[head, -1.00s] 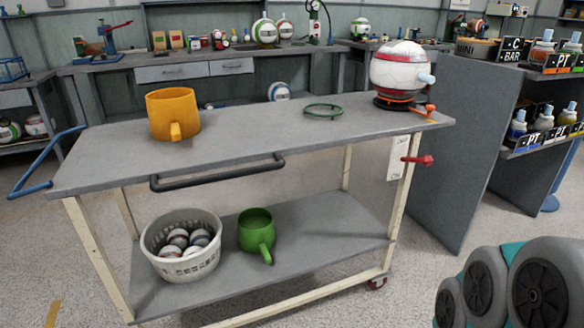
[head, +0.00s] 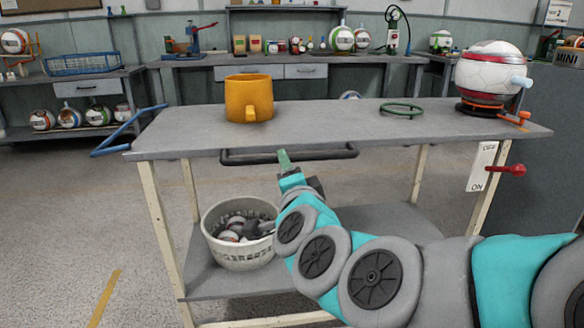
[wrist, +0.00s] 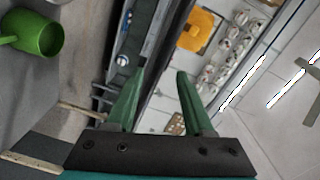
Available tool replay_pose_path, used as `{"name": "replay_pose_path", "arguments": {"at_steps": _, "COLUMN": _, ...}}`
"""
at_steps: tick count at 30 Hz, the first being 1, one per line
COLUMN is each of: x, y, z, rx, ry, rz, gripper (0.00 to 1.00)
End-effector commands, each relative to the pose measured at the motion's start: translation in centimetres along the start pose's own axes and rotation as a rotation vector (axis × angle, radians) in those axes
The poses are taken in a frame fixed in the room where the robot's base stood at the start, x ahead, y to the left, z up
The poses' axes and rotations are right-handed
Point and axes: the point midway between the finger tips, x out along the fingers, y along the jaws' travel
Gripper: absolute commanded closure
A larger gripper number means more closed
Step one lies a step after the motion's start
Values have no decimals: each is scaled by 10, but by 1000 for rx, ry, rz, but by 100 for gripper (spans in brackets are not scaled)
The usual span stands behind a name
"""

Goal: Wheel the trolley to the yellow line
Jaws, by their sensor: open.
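The trolley (head: 340,132) is a grey two-shelf cart with cream legs. A black handle (head: 335,155) runs along its front edge and a blue handle (head: 110,148) sticks out at its left end. A red lever (head: 512,170) sits beside an OFF/ON plate (head: 481,166) on the right leg. The yellow line (head: 105,298) shows on the floor at lower left. My gripper (head: 284,158) is at the black handle, left of its middle. In the wrist view my green fingers (wrist: 165,80) are apart, with a dark bar between them; contact cannot be told.
An orange mug (head: 249,98), green ring (head: 402,109) and ball on a stand (head: 488,78) are on the trolley's top. A ball basket (head: 241,250) and green mug (wrist: 38,31) are below. A grey panel (head: 555,140) stands at right. Floor at left is clear.

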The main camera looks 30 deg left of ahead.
Motion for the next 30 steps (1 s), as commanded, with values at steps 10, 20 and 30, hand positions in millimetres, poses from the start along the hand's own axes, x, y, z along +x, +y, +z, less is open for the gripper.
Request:
{"name": "replay_pose_path", "arguments": {"at_steps": 10, "x": 0, "y": 3, "z": 18, "rx": 261, "ry": 294, "rz": -119, "gripper": 48}}
{"name": "replay_pose_path", "arguments": {"at_steps": 20, "x": -14, "y": 12, "z": 18, "rx": 339, "ry": 444, "rz": -160, "gripper": 48}}
{"name": "replay_pose_path", "arguments": {"at_steps": 30, "x": 26, "y": 10, "z": -2, "rx": 337, "ry": 448, "rz": -158, "gripper": 48}}
